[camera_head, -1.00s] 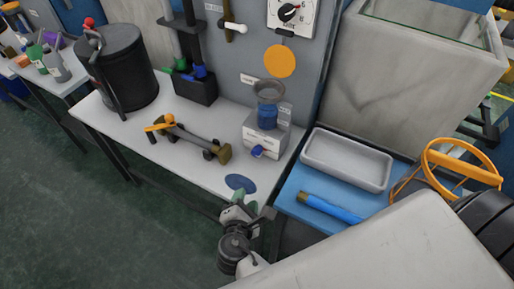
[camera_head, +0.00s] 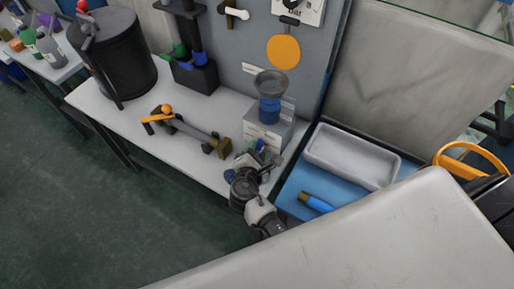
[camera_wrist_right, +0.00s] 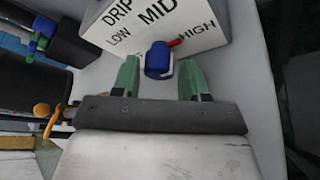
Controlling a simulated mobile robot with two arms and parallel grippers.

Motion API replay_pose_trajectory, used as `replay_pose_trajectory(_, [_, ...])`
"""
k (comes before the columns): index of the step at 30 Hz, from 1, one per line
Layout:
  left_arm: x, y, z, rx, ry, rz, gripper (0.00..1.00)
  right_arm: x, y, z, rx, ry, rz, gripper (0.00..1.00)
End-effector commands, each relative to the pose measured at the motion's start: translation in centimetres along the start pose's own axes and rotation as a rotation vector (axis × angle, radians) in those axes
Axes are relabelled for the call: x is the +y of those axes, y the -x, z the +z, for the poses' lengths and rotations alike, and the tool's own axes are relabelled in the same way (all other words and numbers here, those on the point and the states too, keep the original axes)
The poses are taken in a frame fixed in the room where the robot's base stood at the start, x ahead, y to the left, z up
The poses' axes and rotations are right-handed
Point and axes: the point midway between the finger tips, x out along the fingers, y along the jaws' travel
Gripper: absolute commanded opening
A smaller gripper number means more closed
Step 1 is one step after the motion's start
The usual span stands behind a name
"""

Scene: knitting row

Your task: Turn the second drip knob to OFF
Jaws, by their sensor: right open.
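A pale box (camera_head: 268,131) on the white bench carries a blue container (camera_head: 269,108) with a grey dish on top. In the right wrist view the box face (camera_wrist_right: 158,28) reads DRIP, LOW, MID and HIGH. Its blue knob (camera_wrist_right: 158,62) has a red pointer aimed up and right, between MID and HIGH. My right gripper (camera_head: 258,157) is at the front of the box. In the wrist view its green fingers (camera_wrist_right: 160,82) are open, one on each side of the knob's near end, with gaps showing. No OFF label is readable. My left gripper is not in view.
A yellow-handled tool (camera_head: 185,128) lies left of the box. A black drum (camera_head: 113,58) and a black stand (camera_head: 196,75) stand farther left. A grey tray (camera_head: 350,155) and a blue cylinder (camera_head: 316,203) lie on the blue surface at right.

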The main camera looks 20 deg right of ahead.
Motion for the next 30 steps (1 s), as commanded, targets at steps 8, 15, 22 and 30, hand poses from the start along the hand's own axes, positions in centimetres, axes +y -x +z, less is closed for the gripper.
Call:
replay_pose_trajectory(8, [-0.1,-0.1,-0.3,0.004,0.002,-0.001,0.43,0.0,-1.4,0.0,0.000,0.000,0.000,0.44])
replay_pose_trajectory(15, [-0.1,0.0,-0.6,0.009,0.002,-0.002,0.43,0.0,-1.4,0.0,0.000,0.000,0.000,0.35])
replay_pose_trajectory(22, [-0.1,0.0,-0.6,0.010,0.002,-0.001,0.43,0.0,-1.3,0.0,0.000,0.001,-0.001,0.10])
replay_pose_trajectory(30, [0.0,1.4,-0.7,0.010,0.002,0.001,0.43,0.3,-1.2,0.2,0.003,0.055,-0.026,0.10])
